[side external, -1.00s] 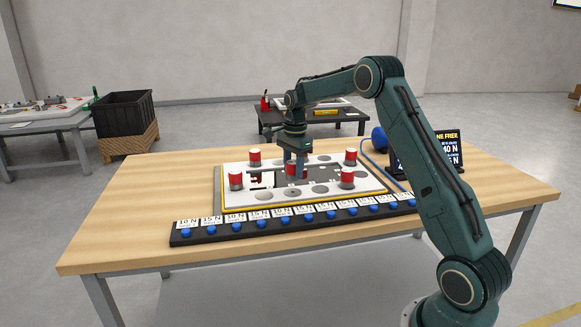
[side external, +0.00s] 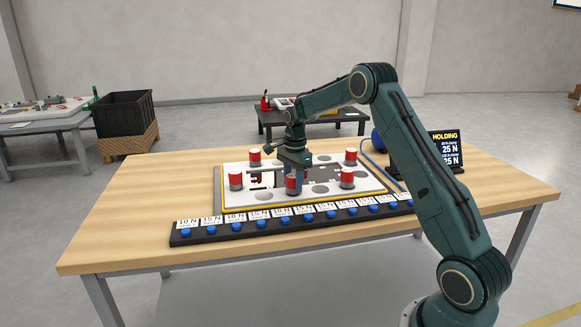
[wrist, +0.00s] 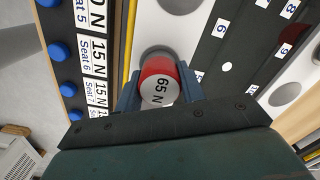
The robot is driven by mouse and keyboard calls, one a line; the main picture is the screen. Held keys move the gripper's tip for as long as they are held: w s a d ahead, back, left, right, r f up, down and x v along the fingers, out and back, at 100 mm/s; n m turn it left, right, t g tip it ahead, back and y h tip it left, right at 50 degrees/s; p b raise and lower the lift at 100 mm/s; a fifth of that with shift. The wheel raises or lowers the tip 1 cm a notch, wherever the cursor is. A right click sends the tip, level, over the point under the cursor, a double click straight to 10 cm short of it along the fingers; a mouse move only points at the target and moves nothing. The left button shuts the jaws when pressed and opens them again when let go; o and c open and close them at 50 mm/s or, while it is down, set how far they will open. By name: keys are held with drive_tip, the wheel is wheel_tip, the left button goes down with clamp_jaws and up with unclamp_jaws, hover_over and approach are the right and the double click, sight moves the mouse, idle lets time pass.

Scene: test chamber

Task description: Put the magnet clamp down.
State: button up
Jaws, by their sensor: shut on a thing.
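The magnet clamp (side external: 291,186) is a red cylinder with a pale top and stands upright at the front edge of the white plate (side external: 222,170). My gripper (side external: 293,179) is shut on it from above. In the wrist view the clamp (wrist: 160,87) shows "65 N" on its top, with a finger of my gripper (wrist: 160,92) on each side. A grey round seat (wrist: 156,52) shows partly behind the clamp. I cannot tell whether the clamp's base touches the seat.
Several other red clamps stand on the plate, among them one at left (side external: 236,180) and one at right (side external: 347,178). A dark strip (side external: 180,237) with blue knobs and force labels runs along the front. A display (side external: 447,150) reads "HOLDING" and "25 N".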

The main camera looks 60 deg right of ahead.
sight(294, 175)
drive_tip(key=shift+f, duration=0.15)
drive_tip(key=o, duration=1.2)
wheel_tip(294, 175, up, 12)
drive_tip(key=shift+d+r, duration=0.15)
drive_tip(key=shift+r, duration=0.05)
drive_tip(key=shift+s, duration=0.15)
